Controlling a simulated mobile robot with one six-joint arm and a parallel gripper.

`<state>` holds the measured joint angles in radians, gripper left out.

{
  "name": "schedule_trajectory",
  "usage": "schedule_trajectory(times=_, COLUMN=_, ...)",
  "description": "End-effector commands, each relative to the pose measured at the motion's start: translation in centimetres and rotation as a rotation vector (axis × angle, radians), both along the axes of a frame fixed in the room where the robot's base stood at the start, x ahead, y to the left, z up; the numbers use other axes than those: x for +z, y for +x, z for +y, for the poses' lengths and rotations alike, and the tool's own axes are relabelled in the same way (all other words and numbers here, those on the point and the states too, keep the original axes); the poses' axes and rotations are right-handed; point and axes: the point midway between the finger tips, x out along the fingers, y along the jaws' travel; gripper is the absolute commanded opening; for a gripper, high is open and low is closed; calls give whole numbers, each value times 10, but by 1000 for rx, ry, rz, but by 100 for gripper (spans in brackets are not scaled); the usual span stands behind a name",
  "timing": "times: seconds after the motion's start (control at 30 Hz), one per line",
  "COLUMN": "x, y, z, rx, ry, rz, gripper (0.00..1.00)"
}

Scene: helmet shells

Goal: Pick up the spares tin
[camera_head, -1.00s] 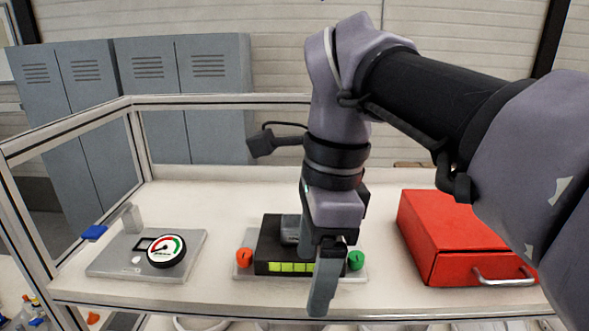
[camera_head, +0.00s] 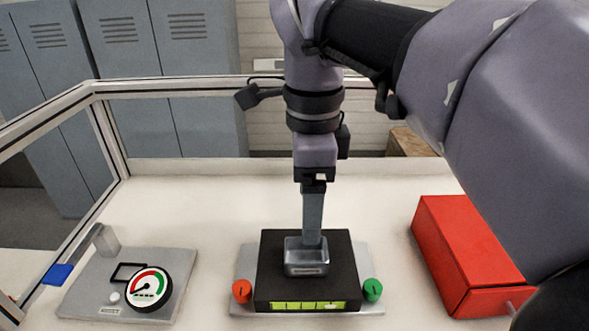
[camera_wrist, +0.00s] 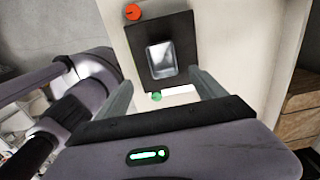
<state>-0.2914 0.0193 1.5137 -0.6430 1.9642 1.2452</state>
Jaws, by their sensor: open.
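A small silvery metal tin (camera_head: 306,268), which I take for the spares tin, sits on top of a black box (camera_head: 272,275) in the head view. In the wrist view the tin (camera_wrist: 160,62) lies just beyond my fingertips, roughly centred between them. My gripper (camera_head: 313,240) points down over the tin in the head view, one finger hiding part of its far side. In the wrist view my gripper (camera_wrist: 160,84) is open, with nothing between its fingers. I cannot tell whether a finger touches the tin.
The black box has a lit green strip (camera_head: 300,306) and stands on a grey plate (camera_head: 243,270) between an orange knob (camera_head: 242,291) and a green knob (camera_head: 373,289). A dial gauge (camera_head: 148,289) is on the left, a red box (camera_head: 455,250) on the right. White bench shows between.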

Motion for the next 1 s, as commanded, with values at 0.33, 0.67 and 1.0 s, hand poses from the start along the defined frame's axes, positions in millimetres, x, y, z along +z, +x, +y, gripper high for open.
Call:
schedule_trajectory(times=0.33, x=-68, y=0, z=0, rx=0, ry=-1, rz=2, gripper=80)
schedule_trajectory(times=0.67, x=-116, y=-3, z=2, rx=-2, ry=0, rz=1, gripper=80)
schedule_trajectory(times=1.0, x=-115, y=-3, z=2, rx=-1, ry=1, rz=0, gripper=45)
